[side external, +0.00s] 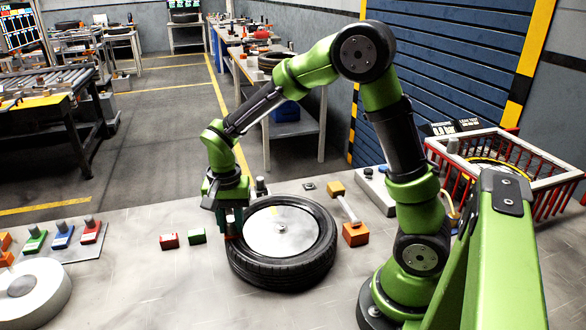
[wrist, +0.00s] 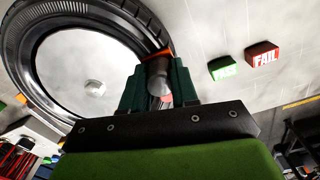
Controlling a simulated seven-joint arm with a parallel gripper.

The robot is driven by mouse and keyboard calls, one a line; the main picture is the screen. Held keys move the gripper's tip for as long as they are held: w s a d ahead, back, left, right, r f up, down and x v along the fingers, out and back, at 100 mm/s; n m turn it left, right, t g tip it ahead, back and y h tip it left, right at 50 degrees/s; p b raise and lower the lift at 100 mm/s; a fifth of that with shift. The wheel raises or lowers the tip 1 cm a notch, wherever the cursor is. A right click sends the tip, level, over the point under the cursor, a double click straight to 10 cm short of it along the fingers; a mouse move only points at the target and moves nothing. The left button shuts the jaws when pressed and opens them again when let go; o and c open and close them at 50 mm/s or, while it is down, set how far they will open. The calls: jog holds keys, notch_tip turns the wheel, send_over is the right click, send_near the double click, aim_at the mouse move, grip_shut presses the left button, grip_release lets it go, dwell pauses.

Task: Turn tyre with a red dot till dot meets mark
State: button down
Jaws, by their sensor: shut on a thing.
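The black tyre (side external: 318,262) lies flat on the grey bench around a silver disc (side external: 262,236); the wrist view shows its sidewall (wrist: 40,30) too. I cannot make out a red dot in either view. My gripper (side external: 231,222) points down at the tyre's left edge. In the wrist view its dark green fingers (wrist: 158,92) are shut on a grey, round-ended knob (wrist: 158,72). The fingers hide part of the tyre's rim.
A red FAIL block (side external: 169,241) and a green block (side external: 197,236) lie left of the tyre. An orange block (side external: 355,235) with a pale bar stands to its right. A red wire basket (side external: 545,180) stands at the right.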

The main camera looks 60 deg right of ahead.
jog(key=shift+w+d, duration=0.1)
jog(key=shift+w+d+m, duration=0.45)
jog(key=shift+d+m, duration=0.1)
jog(key=shift+m, duration=0.25)
jog(key=d+m, duration=0.2)
jog(key=w+d+m, duration=0.1)
jog(key=m, duration=0.1)
jog(key=w+d+m, duration=0.1)
jog(key=d+m, duration=0.1)
jog(key=shift+w+d+r, duration=0.1)
jog(key=shift+d, duration=0.25)
jog(key=shift+d+m, duration=1.05)
jog(key=shift+m, duration=0.15)
jog(key=shift+d+m, duration=0.95)
jog(key=shift+m, duration=0.05)
jog(key=c, duration=0.9)
grip_release()
jog(key=shift+s, duration=0.2)
jog(key=shift+o, duration=0.2)
